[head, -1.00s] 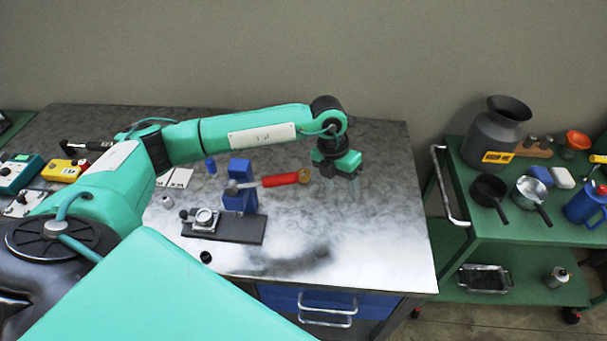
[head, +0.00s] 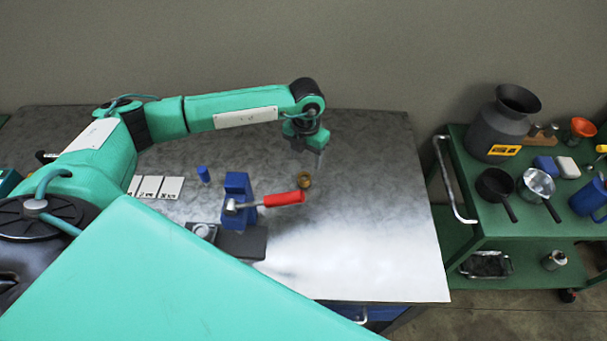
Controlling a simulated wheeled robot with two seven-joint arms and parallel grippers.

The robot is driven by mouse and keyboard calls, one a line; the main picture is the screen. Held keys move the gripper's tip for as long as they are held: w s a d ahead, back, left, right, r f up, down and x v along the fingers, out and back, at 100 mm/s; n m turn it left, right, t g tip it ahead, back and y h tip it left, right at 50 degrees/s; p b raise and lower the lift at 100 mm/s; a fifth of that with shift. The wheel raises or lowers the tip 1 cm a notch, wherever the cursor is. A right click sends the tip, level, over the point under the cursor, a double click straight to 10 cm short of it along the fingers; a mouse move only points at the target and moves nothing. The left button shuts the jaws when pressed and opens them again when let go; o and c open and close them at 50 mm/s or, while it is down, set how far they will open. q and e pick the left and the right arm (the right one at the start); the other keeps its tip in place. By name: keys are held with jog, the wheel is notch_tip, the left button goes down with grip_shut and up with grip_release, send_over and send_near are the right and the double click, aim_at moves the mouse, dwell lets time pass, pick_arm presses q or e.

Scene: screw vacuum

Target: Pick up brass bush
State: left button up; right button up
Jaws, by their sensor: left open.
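The brass bush (head: 304,180) is a small brass-coloured ring on the grey metal bench, just right of the tip of a red handle. My left gripper (head: 318,160) is above the bench, a little up and right of the bush in the picture. It points down, is open and appears empty, with the bush apart from its fingers. My right gripper is not in the picture.
A blue press (head: 236,196) with a red handle (head: 284,199) stands close left of the bush. A blue cylinder (head: 203,174) and white cards (head: 158,187) lie farther left. The bench (head: 380,220) is clear on the right. A green cart (head: 520,231) holds pots.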

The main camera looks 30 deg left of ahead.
aim_at(304, 178)
pick_arm(q)
notch_tip(304, 178, down, 3)
jog(key=shift+r+p, duration=0.2)
jog(key=shift+p, duration=0.1)
jog(key=shift+f, duration=0.4)
jog(key=shift+w+a+f, duration=0.1)
jog(key=shift+f, duration=0.05)
notch_tip(304, 178, down, 5)
jog(key=p, duration=0.3)
jog(key=shift+r, duration=0.2)
jog(key=shift+f, duration=0.2)
jog(key=c, duration=1.2)
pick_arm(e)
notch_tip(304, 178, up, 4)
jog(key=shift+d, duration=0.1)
pick_arm(q)
jog(key=shift+r, duration=0.1)
